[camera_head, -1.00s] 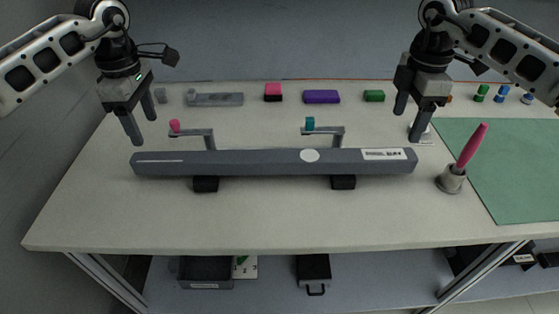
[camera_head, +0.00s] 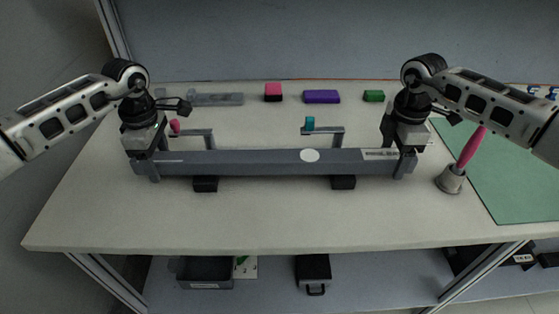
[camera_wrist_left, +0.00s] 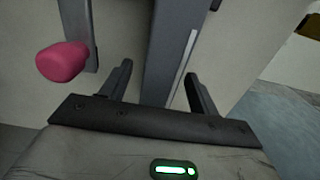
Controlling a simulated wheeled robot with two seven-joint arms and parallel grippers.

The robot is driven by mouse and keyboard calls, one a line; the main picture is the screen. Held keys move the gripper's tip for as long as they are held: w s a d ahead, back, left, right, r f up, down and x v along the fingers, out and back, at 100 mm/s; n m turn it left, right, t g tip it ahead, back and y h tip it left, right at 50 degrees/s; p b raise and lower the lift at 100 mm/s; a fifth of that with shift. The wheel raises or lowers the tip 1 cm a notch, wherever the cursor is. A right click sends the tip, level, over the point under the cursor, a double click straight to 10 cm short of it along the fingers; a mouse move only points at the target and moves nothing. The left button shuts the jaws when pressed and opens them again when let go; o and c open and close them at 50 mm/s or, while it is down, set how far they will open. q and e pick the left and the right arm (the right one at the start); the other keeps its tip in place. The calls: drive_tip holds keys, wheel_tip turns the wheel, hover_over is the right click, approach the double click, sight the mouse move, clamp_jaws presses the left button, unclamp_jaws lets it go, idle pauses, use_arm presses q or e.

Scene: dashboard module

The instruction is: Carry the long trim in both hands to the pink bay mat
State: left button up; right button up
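The long trim (camera_head: 240,163) is a grey bar with a white dot and a label, lying level across two black blocks (camera_head: 205,184). My left gripper (camera_head: 145,167) is down over its left end, fingers open on either side. In the left wrist view the trim (camera_wrist_left: 168,55) runs between my open fingers (camera_wrist_left: 158,85), with a gap at the left finger. My right gripper (camera_head: 400,165) is down over the right end, fingers spread across the bar; its contact is hard to see. No pink mat is in view.
Two grey clamp arms, with a pink tip (camera_head: 175,126) and a teal tip (camera_head: 310,123), stand behind the trim. A grey cup with a pink handle (camera_head: 451,180) stands near the right end. A green mat (camera_head: 510,190) lies at right. The front table is clear.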

use_arm(q)
clamp_jaws()
use_arm(e)
drive_tip(key=c, duration=1.3)
drive_tip(key=shift+c, duration=0.2)
use_arm(q)
drive_tip(key=shift+r, duration=0.1)
use_arm(e)
drive_tip(key=shift+r, duration=0.15)
